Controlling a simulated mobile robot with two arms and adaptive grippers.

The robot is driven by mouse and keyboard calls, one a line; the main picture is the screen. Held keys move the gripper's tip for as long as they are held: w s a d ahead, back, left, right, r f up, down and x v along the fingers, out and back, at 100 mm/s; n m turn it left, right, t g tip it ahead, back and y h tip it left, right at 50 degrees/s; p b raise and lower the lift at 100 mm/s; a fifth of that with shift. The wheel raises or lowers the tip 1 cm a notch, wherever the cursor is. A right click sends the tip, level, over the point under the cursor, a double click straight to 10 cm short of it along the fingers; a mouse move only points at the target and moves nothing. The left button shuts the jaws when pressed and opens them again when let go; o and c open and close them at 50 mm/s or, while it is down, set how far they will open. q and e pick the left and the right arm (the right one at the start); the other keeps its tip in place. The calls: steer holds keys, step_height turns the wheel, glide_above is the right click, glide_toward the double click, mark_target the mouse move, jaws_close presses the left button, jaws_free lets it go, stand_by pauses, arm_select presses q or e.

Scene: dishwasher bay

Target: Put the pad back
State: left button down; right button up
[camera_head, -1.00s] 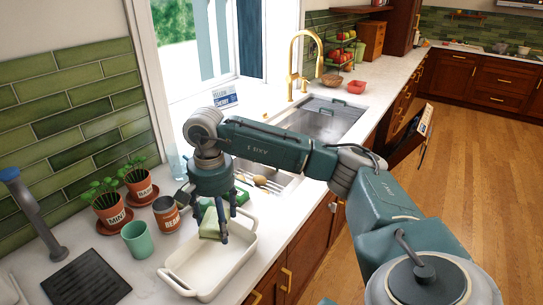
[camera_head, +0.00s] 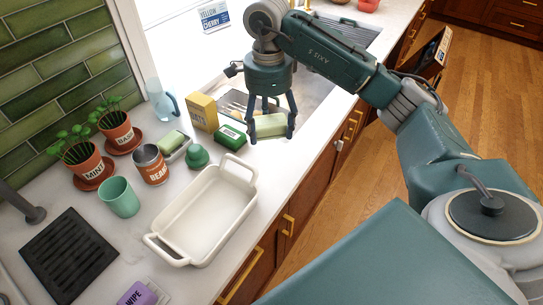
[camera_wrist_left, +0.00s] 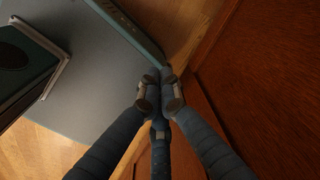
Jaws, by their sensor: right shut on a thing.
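A pale green pad (camera_head: 269,125) is in my right gripper (camera_head: 271,132), held between its fingers at the near edge of the sink. Whether the pad touches the counter there is hard to tell. Another green-topped pad (camera_head: 170,141) sits in a small grey holder left of the yellow box. The white baking dish (camera_head: 205,215) stands empty on the counter, nearer than my right gripper. In the left wrist view, the fingertips of my left gripper (camera_wrist_left: 160,92) come together with nothing visible between them, above a floor and cabinet area.
Left of my right gripper are a green box (camera_head: 230,137), a yellow box (camera_head: 203,112) and a green domed item (camera_head: 198,156). A BEANS can (camera_head: 151,165), a teal cup (camera_head: 119,197) and potted herbs crowd the left. The sink (camera_head: 318,85) lies behind.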

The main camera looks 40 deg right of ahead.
steer(key=p, duration=0.2)
glide_above(270, 166)
step_height(270, 166, down, 7)
steer(key=shift+f, duration=0.35)
step_height(270, 166, down, 4)
steer(key=shift+f+p, duration=0.1)
steer(key=shift+p, duration=0.45)
steer(key=shift+f, duration=0.15)
arm_select(q)
steer(key=w+r, duration=0.1)
steer(key=w+d+r, duration=0.1)
steer(key=r, duration=0.1)
steer(key=shift+r, duration=0.1)
steer(key=shift+a, duration=0.1)
arm_select(e)
steer(key=shift+f+b, duration=0.2)
steer(key=shift+b, duration=0.1)
steer(key=o, duration=1)
steer(key=shift+r, duration=0.1)
arm_select(q)
steer(key=shift+w, duration=0.1)
arm_select(e)
steer(key=shift+r, duration=0.1)
